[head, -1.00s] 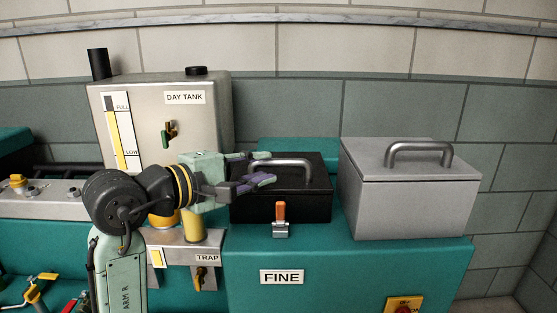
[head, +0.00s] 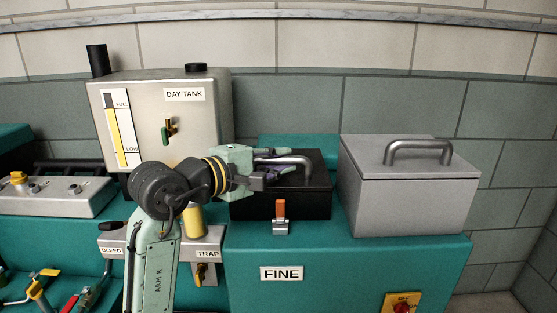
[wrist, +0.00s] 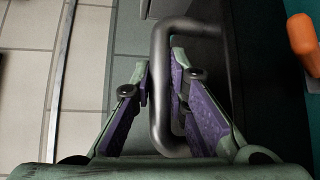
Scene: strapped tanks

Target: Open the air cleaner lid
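A black box (head: 249,208) with a flat lid and a grey bar handle (head: 304,160) stands on the teal housing. An orange-tipped latch (head: 280,212) is on its front; the orange end (wrist: 301,34) also shows in the wrist view. My gripper (head: 282,163) is at this handle. In the wrist view my gripper (wrist: 160,78) has one purple-padded finger on each side of the handle bar (wrist: 159,105), the right one inside the loop. The pads sit close against the bar, with little or no gap. The lid looks closed. No label names the air cleaner.
A larger grey box (head: 410,205) with a similar handle stands close on the right. The day tank (head: 150,92) is behind my arm on the left. A red and yellow switch (head: 402,304) is on the housing front below. The wall is behind.

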